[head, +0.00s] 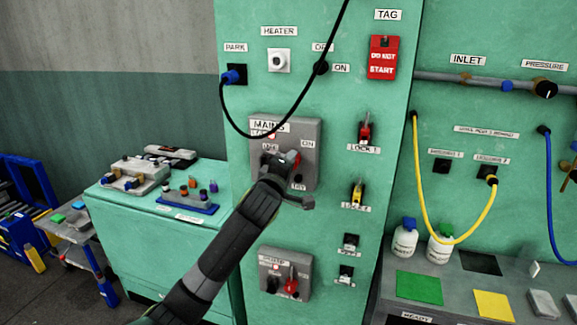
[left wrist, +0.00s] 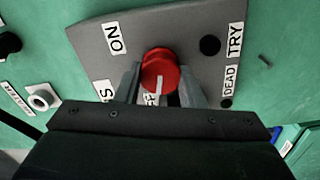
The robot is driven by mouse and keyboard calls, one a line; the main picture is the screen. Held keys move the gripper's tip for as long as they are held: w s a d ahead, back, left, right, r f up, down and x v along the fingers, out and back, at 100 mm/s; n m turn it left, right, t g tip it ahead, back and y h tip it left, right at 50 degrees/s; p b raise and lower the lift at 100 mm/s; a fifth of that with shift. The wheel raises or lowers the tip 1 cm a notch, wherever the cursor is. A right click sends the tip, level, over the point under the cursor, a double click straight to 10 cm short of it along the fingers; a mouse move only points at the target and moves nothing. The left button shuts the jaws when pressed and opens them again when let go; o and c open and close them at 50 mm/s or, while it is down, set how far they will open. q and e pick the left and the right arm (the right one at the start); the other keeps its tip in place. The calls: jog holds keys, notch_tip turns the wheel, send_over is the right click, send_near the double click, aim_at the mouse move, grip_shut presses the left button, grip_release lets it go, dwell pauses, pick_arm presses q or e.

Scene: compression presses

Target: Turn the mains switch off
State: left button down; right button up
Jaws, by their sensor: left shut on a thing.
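The mains switch is a grey box (head: 306,128) on the green panel, labelled MAINS, OFF and ON. Its red knob (left wrist: 160,70) shows clearly in the left wrist view, and only a bit of red shows in the head view (head: 296,158). My left gripper (head: 290,166) is at the box, with its fingers on both sides of the knob and shut on it. The knob's white mark points toward the partly hidden OFF label (left wrist: 152,98); the ON label (left wrist: 115,38) is off to one side. My right gripper is not in view.
A lower grey switch box (head: 285,272) with a red handle is below. A black cable (head: 262,136) hangs above the mains box. A red DO NOT START tag (head: 383,58) and lock hooks (head: 365,130) are to the right. A green cabinet (head: 130,245) stands left.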

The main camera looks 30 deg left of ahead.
pick_arm(q)
jog(key=shift+n, duration=1.6)
jog(key=c, duration=0.9)
grip_release()
jog(key=shift+c, duration=0.2)
jog(key=b+v, duration=0.3)
jog(key=v, duration=1.4)
jog(key=shift+s, duration=0.2)
jog(key=shift+a+f, duration=0.1)
